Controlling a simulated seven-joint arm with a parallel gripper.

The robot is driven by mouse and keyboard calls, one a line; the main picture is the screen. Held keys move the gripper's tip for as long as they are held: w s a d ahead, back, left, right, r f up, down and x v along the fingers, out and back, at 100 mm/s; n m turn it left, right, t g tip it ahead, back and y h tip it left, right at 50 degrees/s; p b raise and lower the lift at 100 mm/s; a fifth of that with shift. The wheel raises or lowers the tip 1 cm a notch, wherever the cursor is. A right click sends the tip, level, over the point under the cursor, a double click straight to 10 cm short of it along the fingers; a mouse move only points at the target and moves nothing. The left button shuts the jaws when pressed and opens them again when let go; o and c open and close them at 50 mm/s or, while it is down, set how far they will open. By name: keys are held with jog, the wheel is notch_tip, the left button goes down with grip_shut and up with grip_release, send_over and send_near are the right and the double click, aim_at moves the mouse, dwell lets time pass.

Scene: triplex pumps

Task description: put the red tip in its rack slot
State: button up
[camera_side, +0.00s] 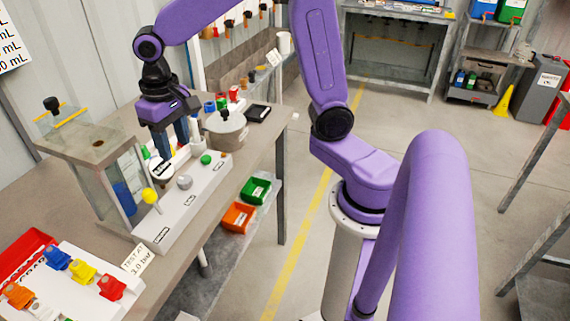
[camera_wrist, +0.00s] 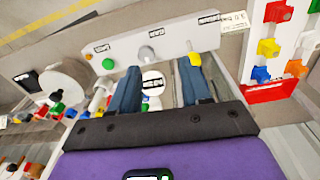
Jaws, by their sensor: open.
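A red block-like piece (camera_side: 112,287), which looks like the red tip, sits on the white rack (camera_side: 62,302) at the near left; it also shows at the upper right of the wrist view (camera_wrist: 278,12). Yellow (camera_side: 83,272), blue (camera_side: 56,257) and orange (camera_side: 18,296) pieces sit on the same rack. I cannot tell whether the red piece is seated in a slot. My gripper (camera_side: 180,146) points down over the white panel, well away from the rack. Its fingers (camera_wrist: 158,80) are apart, with a white labelled round part (camera_wrist: 153,84) visible between them and nothing held.
The white panel (camera_side: 178,218) carries a yellow knob (camera_side: 149,196), a grey knob (camera_side: 184,181) and a green button (camera_side: 206,159). A glass-sided case (camera_side: 95,150) stands left of my gripper, a grey pot (camera_side: 226,130) right. A red tray (camera_side: 22,262) lies behind the rack.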

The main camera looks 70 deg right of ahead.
jog(key=s+d+f+n, duration=0.1)
jog(key=s+n, duration=0.5)
jog(key=s, duration=0.5)
jog(key=s+d+f+n, duration=0.1)
jog(key=s+n, duration=0.6)
jog(key=s, duration=0.5)
jog(key=shift+s+d+n+y, duration=0.15)
jog(key=shift+d+n+y, duration=0.15)
jog(key=shift+y, duration=0.1)
jog(key=shift+o, duration=0.7)
jog(key=shift+r, duration=0.1)
